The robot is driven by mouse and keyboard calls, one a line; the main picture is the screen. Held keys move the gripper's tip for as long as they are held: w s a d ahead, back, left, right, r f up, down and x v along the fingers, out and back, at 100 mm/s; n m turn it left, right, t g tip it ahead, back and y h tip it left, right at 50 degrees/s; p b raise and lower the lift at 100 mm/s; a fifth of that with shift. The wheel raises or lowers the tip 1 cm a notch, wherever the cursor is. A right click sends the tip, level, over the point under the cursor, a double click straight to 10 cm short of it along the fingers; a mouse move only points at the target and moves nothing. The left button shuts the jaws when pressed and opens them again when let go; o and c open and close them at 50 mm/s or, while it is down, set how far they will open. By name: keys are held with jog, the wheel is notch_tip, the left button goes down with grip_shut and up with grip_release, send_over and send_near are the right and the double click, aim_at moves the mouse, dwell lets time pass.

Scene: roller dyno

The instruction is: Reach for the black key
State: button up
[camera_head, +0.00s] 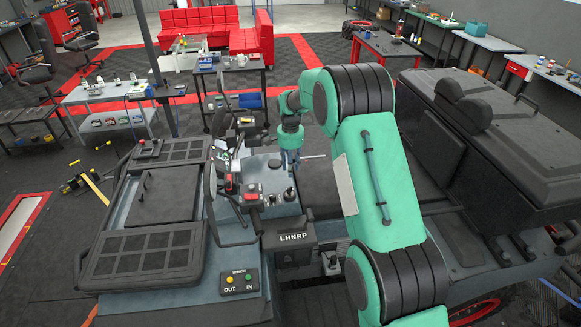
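My gripper (290,168) points down over the grey handlebar console (262,177) of a quad-type vehicle, in the middle of the head view. Its fingers are small here, and whether they are apart or together cannot be told. A small dark spot (274,163) on the console, just left of the fingers, may be the black key, but it is too small to be sure. My green arm comes up from the lower right and bends down to the console. It hides part of the seat and the console's right side.
A handlebar switch block (250,196) with red buttons stands in front of the console, left of the gripper. A gear-label box (290,237) marked LHNRP and a winch switch box (239,282) lie nearer. Black racks (150,195) and a large black rear box (500,130) flank the arm.

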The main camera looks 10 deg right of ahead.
dwell(0.3)
jog(key=s+d+r+n+t+b, duration=0.15)
jog(key=s+r+b, duration=0.25)
jog(key=s+r, duration=0.75)
jog(key=s+d+r+n+t+b, duration=0.1)
jog(key=s+d+r+n+b, duration=0.2)
jog(key=s+r+b, duration=0.75)
jog(key=s+f+n+t+b, duration=0.1)
jog(key=s+f, duration=0.2)
jog(key=s, duration=0.8)
jog(key=s+d+f+n+t+b, duration=0.1)
jog(key=s+f, duration=0.3)
jog(key=s, duration=0.8)
jog(key=s+f+n+t+b, duration=0.1)
jog(key=s+f, duration=0.2)
jog(key=s, duration=0.9)
jog(key=shift+d+f+n, duration=0.15)
jog(key=shift+d+n, duration=0.2)
jog(key=shift+s, duration=0.1)
